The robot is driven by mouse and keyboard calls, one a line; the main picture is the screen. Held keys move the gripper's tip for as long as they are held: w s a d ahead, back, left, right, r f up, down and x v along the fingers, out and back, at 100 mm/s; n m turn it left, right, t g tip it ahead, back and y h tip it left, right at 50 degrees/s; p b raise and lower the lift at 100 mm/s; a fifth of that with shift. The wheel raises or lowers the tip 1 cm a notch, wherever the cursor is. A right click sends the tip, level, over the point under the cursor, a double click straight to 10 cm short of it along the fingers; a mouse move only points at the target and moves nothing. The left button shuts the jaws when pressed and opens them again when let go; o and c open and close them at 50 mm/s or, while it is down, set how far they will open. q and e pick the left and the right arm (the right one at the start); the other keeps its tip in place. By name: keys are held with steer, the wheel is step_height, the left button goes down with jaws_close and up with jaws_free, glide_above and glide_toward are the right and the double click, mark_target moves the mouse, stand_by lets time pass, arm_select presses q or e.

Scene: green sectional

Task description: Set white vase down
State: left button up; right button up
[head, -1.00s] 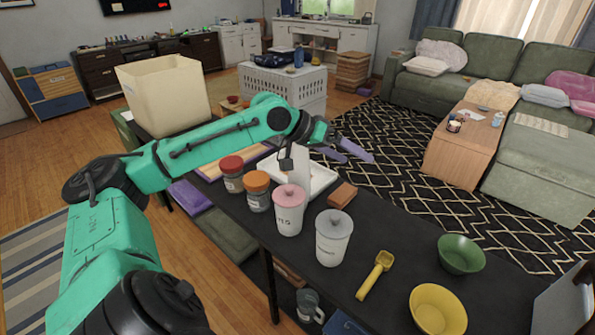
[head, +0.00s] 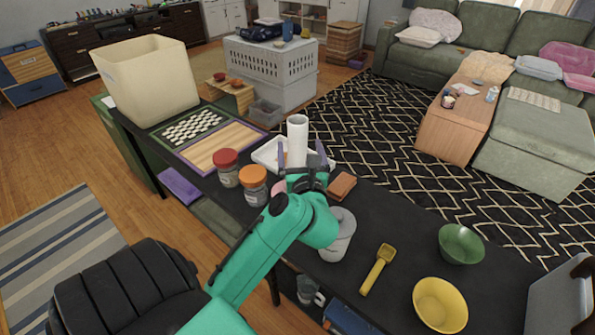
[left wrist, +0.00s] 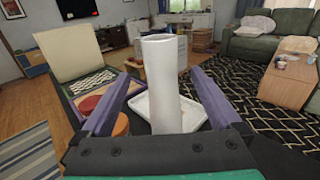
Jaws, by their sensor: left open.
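The white vase (head: 297,138) is a tall, plain white cylinder standing upright near the back edge of the dark table. My left gripper (head: 301,156) is open, with one purple finger on each side of the vase. In the left wrist view the vase (left wrist: 162,85) rises between the spread fingers of the gripper (left wrist: 160,78), with a gap visible on both sides. Its base is hidden behind the gripper, so I cannot tell if it rests on the table or the white tray (head: 266,155). My right gripper is not in view.
Close by stand a red-lidded jar (head: 226,168), an orange-lidded jar (head: 253,184), a lidded grey-white cup (head: 338,238) and a brown block (head: 342,186). A yellow scoop (head: 377,270), green bowl (head: 461,244) and yellow bowl (head: 440,304) lie to the right. A cream bin (head: 147,82) stands at the left end.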

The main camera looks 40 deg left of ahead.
mark_target(297, 124)
arm_select(q)
steer(key=p+x, duration=0.1)
steer(key=x, duration=0.3)
steer(key=p+x, duration=0.1)
steer(key=x, duration=0.4)
steer(key=shift+w+r+p, duration=0.1)
steer(key=shift+r+p, duration=0.1)
steer(key=shift+p, duration=0.15)
steer(key=shift+w+a+f, duration=0.25)
steer(key=shift+w+a, duration=0.05)
steer(key=shift+a, duration=0.05)
steer(key=shift+s+d+r, duration=0.1)
steer(key=c, duration=1.5)
steer(key=shift+r, duration=0.15)
jaws_close()
